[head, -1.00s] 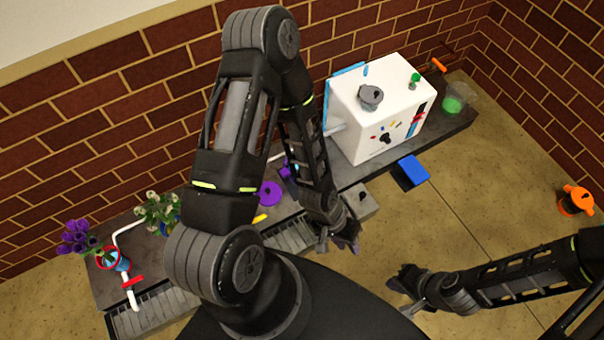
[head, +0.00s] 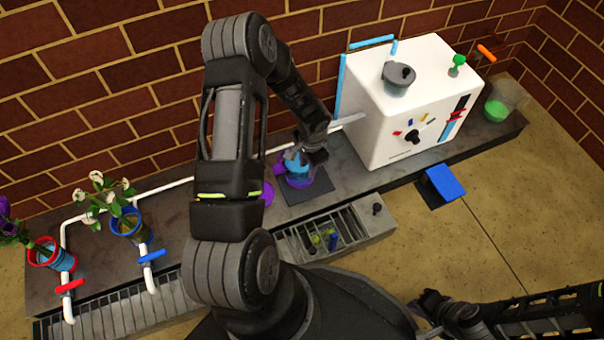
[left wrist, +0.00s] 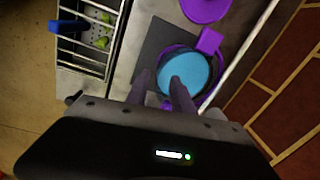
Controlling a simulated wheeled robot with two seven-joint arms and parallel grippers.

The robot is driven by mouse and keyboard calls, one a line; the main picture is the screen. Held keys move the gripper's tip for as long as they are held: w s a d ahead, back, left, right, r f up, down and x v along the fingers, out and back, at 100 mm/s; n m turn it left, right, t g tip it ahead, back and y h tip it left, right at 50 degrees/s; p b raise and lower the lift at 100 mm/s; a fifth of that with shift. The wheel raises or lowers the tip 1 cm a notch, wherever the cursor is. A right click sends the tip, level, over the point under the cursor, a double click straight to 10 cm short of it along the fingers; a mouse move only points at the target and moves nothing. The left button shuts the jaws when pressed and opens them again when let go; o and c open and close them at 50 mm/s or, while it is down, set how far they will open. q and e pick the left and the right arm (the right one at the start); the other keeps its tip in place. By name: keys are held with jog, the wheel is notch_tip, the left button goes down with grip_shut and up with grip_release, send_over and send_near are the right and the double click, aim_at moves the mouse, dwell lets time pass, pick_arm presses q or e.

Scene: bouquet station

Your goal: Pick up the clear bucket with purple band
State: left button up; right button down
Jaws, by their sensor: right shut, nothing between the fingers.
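The clear bucket with purple band (head: 301,181) stands on a dark square mat on the stone counter. In the left wrist view the bucket (left wrist: 190,72) has a purple rim and handle block and a light blue round surface inside. My left gripper (head: 304,156) is right at the bucket, pointing down and partly covering it. In the left wrist view the left fingers (left wrist: 160,90) are apart, one over the blue inside and one outside the near rim. I cannot tell whether they touch it. My right gripper (head: 428,305) is shut and empty at the lower right.
A white machine (head: 405,110) with a grey cup on top stands right of the bucket. A metal drain grate (head: 320,235) lies in front. A purple disc (left wrist: 205,8) is beside the mat. Flower buckets (head: 128,222) stand at left. A brick wall is close behind.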

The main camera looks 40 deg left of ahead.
aim_at(307, 185)
pick_arm(q)
jog(key=shift+f+b, duration=0.55)
jog(key=shift+f, duration=0.75)
jog(key=shift+f, duration=0.1)
notch_tip(307, 185, down, 5)
jog(key=b, duration=0.3)
jog(key=shift+w+a, duration=0.1)
jog(key=shift+w, duration=0.05)
jog(key=shift+c, duration=0.3)
grip_shut()
dwell(0.7)
